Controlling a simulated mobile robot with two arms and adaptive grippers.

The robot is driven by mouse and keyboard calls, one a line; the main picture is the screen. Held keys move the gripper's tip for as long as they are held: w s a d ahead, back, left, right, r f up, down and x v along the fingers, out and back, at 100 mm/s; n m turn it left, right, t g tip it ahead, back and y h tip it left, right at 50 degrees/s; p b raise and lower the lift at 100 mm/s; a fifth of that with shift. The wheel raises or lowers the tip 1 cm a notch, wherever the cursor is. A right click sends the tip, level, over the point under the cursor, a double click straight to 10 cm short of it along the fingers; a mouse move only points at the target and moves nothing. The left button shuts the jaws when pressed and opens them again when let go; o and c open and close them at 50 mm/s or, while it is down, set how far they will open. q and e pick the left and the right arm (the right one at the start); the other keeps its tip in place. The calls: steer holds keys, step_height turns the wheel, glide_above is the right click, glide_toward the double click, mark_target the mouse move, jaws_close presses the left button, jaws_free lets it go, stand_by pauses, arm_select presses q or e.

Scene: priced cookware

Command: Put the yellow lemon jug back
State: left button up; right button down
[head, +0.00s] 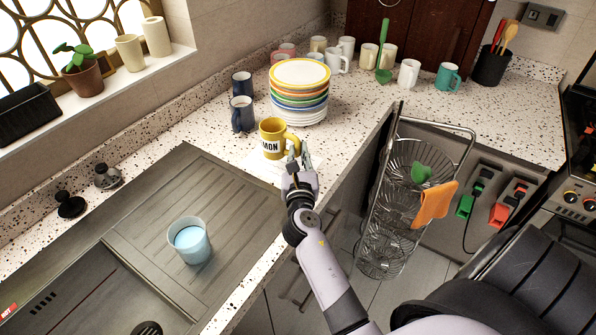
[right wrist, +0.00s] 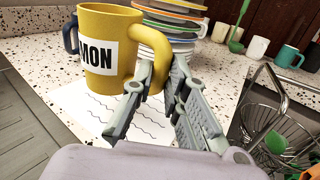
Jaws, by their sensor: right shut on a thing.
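The yellow lemon jug (head: 271,136) is mug-shaped, with a white label of black letters, in front of the plate stack. It also shows in the right wrist view (right wrist: 112,30), upright, with "MON" readable. My right gripper (head: 299,158) is at the jug's right side, shut on its handle (right wrist: 152,50). A white sheet with wavy lines (right wrist: 110,118) lies on the counter below and beside the jug. I cannot tell whether the jug's base touches the counter. My left gripper is not in view.
A stack of plates (head: 299,93) stands just behind the jug, with dark blue mugs (head: 242,114) to its left. The sink's drainboard (head: 240,215) holds a cup of blue liquid (head: 190,242). A wire basket rack (head: 410,165) stands right of the counter edge. Several cups line the back.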

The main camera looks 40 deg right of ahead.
step_height(320, 180, down, 4)
steer(key=shift+r+b, duration=0.1)
steer(key=shift+b, duration=0.95)
steer(key=shift+f, duration=0.3)
steer(key=shift+f, duration=0.15)
steer(key=c, duration=1.6)
jaws_free()
